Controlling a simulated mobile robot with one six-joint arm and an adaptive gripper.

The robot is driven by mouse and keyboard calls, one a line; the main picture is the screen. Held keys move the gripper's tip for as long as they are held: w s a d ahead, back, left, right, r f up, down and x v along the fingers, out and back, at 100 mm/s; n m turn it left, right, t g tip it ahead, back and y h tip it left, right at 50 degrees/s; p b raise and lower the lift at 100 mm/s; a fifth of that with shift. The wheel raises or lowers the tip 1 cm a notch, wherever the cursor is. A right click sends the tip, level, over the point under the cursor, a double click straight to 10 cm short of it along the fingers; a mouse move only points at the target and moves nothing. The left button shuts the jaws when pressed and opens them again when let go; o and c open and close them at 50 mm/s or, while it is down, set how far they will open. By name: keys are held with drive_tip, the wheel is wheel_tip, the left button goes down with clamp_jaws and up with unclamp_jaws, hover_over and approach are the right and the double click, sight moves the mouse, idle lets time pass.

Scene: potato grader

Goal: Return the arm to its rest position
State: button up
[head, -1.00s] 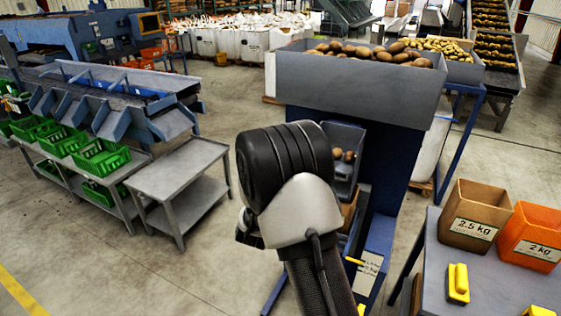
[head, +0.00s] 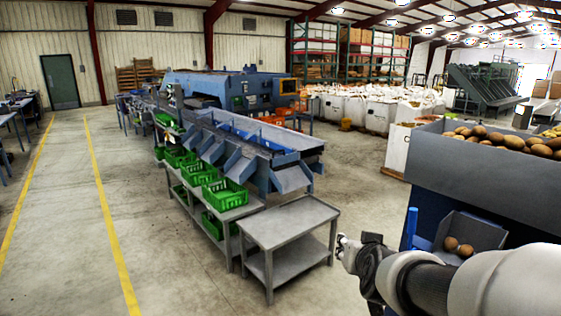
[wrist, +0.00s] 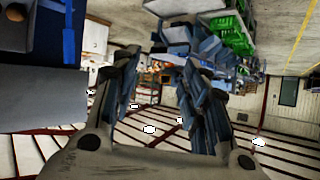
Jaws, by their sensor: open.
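My gripper (head: 343,246) shows in the head view at the end of my arm, which reaches in from the lower right. It points left over open floor, between the grey cart and the potato hopper. In the wrist view my gripper (wrist: 160,75) has its two fingers spread apart with nothing between them.
A grey two-shelf cart (head: 288,222) stands left of my gripper. A blue grading machine (head: 235,130) with green crates (head: 224,192) is behind it. A hopper of potatoes (head: 470,175) stands close on the right. The floor at left is clear, with yellow lines.

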drive_tip(key=s+a+f+g, duration=0.1)
drive_tip(key=s+g, duration=0.1)
drive_tip(key=s, duration=0.8)
drive_tip(key=s+a+f+n+g, duration=0.1)
drive_tip(key=s+g, duration=0.2)
drive_tip(key=s, duration=0.7)
drive_tip(key=s+f+n+g+y, duration=0.1)
drive_tip(key=s+f+g, duration=0.1)
drive_tip(key=s, duration=0.8)
drive_tip(key=shift+s+a+g, duration=0.3)
drive_tip(key=shift+s+a, duration=0.05)
drive_tip(key=shift+a, duration=0.05)
drive_tip(key=shift+c, duration=0.2)
